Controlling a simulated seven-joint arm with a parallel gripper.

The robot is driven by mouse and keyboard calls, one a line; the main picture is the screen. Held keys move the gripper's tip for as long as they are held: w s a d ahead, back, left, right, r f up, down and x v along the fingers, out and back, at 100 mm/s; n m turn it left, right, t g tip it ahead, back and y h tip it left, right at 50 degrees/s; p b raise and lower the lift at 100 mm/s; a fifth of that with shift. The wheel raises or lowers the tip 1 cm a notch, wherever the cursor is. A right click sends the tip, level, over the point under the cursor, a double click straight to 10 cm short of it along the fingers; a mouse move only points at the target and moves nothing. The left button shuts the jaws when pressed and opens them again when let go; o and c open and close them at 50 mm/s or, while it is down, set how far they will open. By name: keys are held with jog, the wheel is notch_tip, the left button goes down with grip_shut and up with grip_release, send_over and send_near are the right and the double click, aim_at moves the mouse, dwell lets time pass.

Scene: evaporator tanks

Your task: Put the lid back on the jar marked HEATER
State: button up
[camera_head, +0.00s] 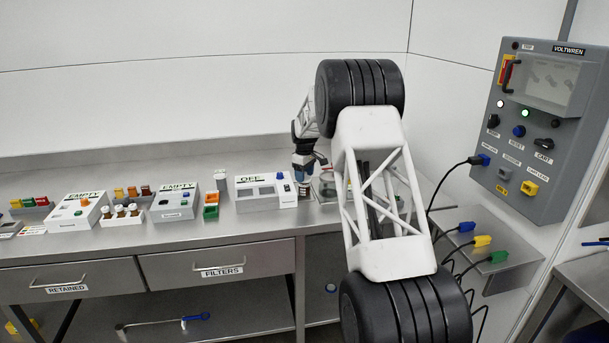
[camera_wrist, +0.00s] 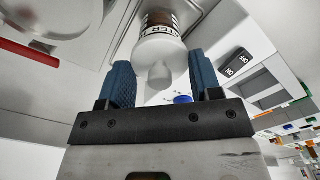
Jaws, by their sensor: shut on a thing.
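My gripper (camera_head: 303,174) is over the bench beside the OFF box, mostly behind my own arm in the head view. In the wrist view its two blue fingers (camera_wrist: 162,68) stand on either side of a white round lid (camera_wrist: 160,50) with a knob, shut on it. The jar (camera_head: 304,190) shows small below the gripper in the head view.
The white OFF box (camera_head: 265,192) stands just left of the jar. Further left are a small pale container (camera_head: 220,180), orange and green bins (camera_head: 211,205) and EMPTY boxes (camera_head: 174,203). A grey control panel (camera_head: 540,120) with cables is at right.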

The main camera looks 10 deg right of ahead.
dwell(0.3)
jog(key=o, duration=1.2)
jog(key=shift+r, duration=0.15)
jog(key=shift+r, duration=3.3)
jog(key=shift+c, duration=0.6)
grip_shut()
